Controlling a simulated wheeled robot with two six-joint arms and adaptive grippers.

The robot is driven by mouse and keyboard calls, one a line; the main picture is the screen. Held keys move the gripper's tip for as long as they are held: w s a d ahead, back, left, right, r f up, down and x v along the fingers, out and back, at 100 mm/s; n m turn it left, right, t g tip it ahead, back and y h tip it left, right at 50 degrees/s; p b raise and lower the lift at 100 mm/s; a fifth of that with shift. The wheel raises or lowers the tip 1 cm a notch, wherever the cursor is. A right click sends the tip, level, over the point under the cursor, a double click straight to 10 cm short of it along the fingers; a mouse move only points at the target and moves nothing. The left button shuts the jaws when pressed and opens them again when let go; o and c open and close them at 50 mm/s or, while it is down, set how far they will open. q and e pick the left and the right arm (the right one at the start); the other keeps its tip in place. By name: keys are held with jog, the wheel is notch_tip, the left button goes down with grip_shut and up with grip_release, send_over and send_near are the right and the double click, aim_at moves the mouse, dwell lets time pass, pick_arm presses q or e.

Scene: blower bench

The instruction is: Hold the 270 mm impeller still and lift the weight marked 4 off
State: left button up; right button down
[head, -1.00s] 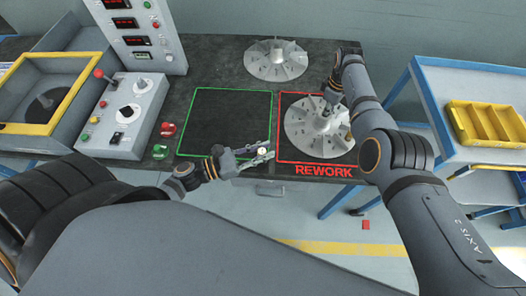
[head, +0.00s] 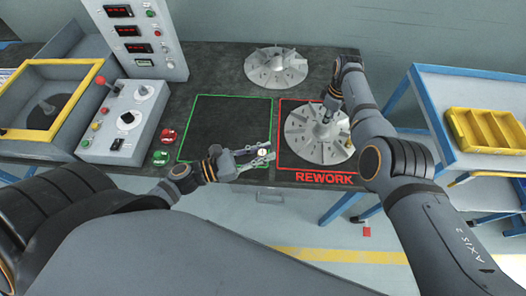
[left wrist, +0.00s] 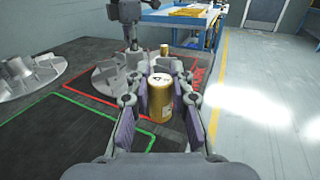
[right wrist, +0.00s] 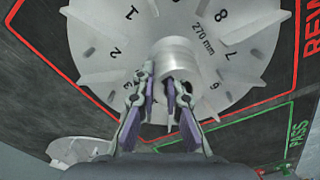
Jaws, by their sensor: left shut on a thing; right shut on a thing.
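The 270 mm impeller (head: 303,143) lies flat in the red REWORK square, a grey bladed disc with a raised hub. Its numbers and "270 mm" mark show in the right wrist view (right wrist: 226,62). My right gripper (right wrist: 162,88) is shut at the hub (right wrist: 178,55), from above. My left gripper (head: 266,155) is shut on a brass weight (left wrist: 160,108), upright between the pads, with what looks like a 4 on its top. The weight is off the impeller, beside its left side in the head view. A second brass weight (left wrist: 164,49) shows at the impeller's far side.
Another impeller (head: 276,68) stands at the back of the bench. The green square (head: 222,120) is empty. A control box (head: 128,120) with buttons is at the left. A blue-framed table with a yellow bin (head: 487,130) is at the right.

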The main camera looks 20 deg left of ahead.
jog(key=c, duration=1.3)
grip_release()
jog(key=shift+a+f, duration=0.1)
jog(key=shift+c, duration=0.2)
jog(key=shift+s, duration=0.1)
notch_tip(320, 180, up, 12)
